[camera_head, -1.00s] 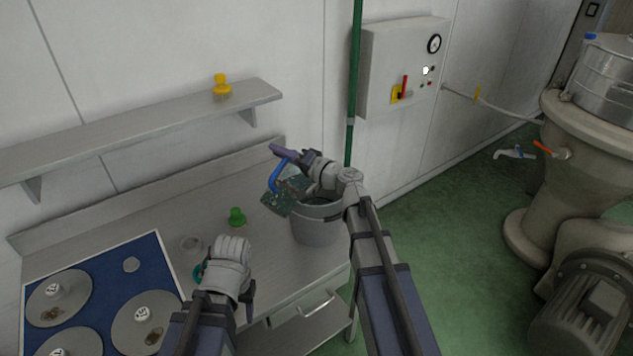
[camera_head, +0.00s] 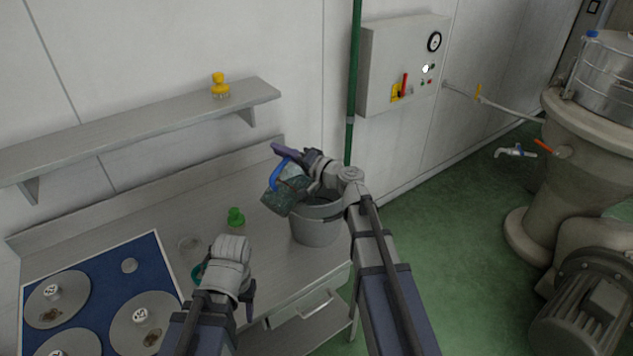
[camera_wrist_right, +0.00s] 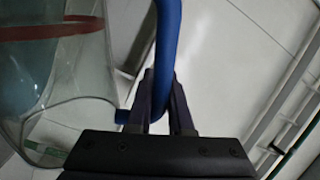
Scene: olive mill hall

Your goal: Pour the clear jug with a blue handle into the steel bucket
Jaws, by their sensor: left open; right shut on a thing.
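The clear jug (camera_head: 283,199) hangs in the air at the upper left of the steel bucket's rim and looks tilted. My right gripper (camera_head: 291,154) is shut on its blue handle (camera_head: 277,176). In the right wrist view the handle (camera_wrist_right: 167,40) passes between the fingers (camera_wrist_right: 160,103), and the clear jug wall (camera_wrist_right: 62,75) with a reddish-brown band fills the left side. The steel bucket (camera_head: 315,231) stands upright on the steel table, its mouth partly hidden by my right arm. No falling stream is visible. My left gripper (camera_head: 232,252) is open over the table, its fingertips mostly hidden.
A green stoppered item (camera_head: 236,217), a small clear dish (camera_head: 189,244) and a partly hidden teal item (camera_head: 198,273) are on the table. A blue board (camera_head: 98,268) with round grey discs lies left. A wall shelf (camera_head: 150,132) holds a yellow item (camera_head: 219,86).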

